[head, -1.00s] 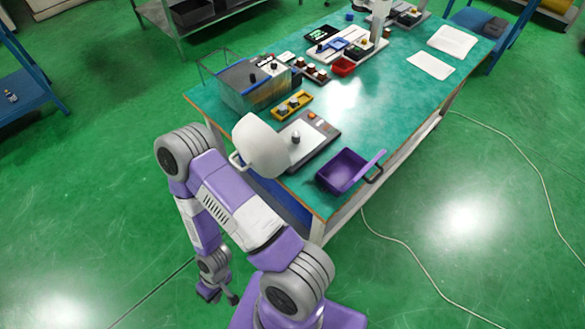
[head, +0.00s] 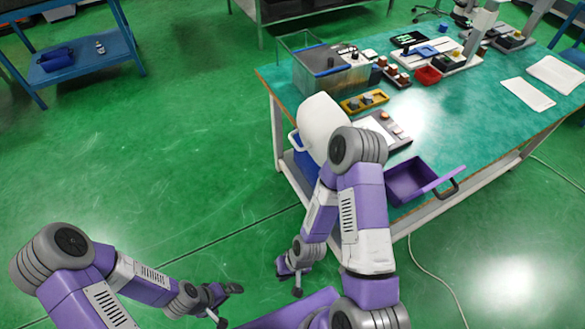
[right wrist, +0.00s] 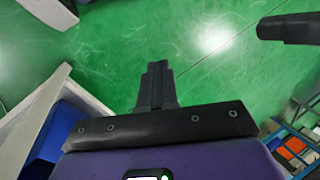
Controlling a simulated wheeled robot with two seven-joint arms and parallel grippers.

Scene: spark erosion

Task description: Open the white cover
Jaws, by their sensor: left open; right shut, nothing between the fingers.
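The white cover (head: 322,118) is a rounded white shell with a white loop handle (head: 294,141) on its left side. It appears tilted up at the left end of a grey device (head: 392,130) at the table's near left edge. My right arm hides part of both. My right gripper (head: 291,278) hangs low in front of the table, below the cover and apart from it. In the right wrist view its dark fingers (right wrist: 155,85) are together and empty, above the green floor. My left gripper (head: 229,305) is open and empty, low over the floor, further from the table.
A purple box (head: 405,181) with a dark handle sits at the table's near edge. A glass-walled tank (head: 318,75), a yellow tray (head: 364,102) and a red bin (head: 428,75) stand behind. A blue shelf (head: 75,58) is at the left. The floor left of the table is clear.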

